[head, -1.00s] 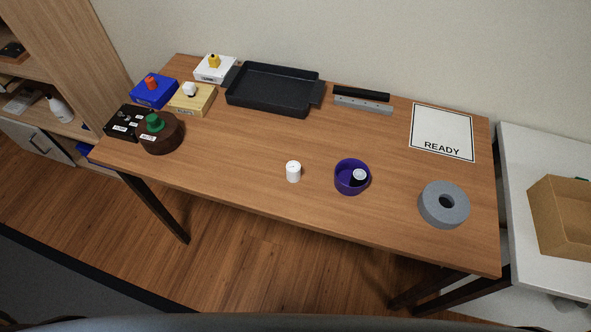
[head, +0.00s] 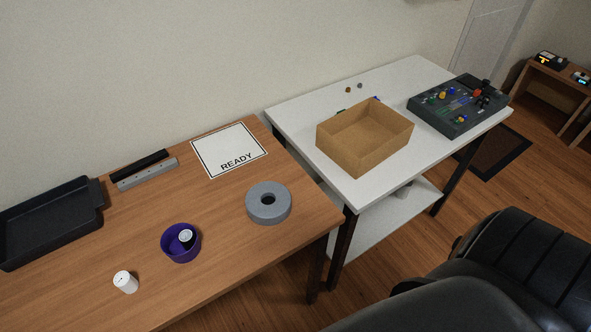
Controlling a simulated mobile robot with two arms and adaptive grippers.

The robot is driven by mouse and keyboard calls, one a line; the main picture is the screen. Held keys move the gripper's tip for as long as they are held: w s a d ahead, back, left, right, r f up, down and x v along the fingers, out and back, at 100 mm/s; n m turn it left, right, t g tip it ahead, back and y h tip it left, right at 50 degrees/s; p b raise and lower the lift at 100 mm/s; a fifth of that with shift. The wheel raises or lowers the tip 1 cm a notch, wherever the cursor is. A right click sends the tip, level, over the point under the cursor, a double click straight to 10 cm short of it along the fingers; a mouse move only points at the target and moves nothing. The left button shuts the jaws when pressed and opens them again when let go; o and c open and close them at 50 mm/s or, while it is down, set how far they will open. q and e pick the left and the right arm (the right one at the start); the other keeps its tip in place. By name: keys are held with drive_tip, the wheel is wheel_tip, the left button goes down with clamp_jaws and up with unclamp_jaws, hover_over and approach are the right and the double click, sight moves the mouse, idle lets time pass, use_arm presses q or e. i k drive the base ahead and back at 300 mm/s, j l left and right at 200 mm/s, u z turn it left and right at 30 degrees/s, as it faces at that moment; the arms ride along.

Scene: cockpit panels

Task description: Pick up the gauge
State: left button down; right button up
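A small dark round piece with a white face (head: 186,236), which may be the gauge, sits inside a purple bowl (head: 168,253) on the wooden table. Neither of my grippers is in view.
The wooden table (head: 225,202) also holds a grey ring (head: 268,203), a READY sheet (head: 229,149), black and grey bars (head: 147,174) and a black tray (head: 47,222). A white table (head: 290,125) bears a cardboard box (head: 365,135) and a control panel (head: 457,105). A black chair (head: 510,260) is at lower right.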

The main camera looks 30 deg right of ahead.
sight(124, 281)
drive_tip(key=z, duration=0.75)
drive_tip(key=j+u, duration=0.1)
drive_tip(key=u, duration=0.7)
drive_tip(key=i+j+u, duration=0.1)
drive_tip(key=u, duration=0.3)
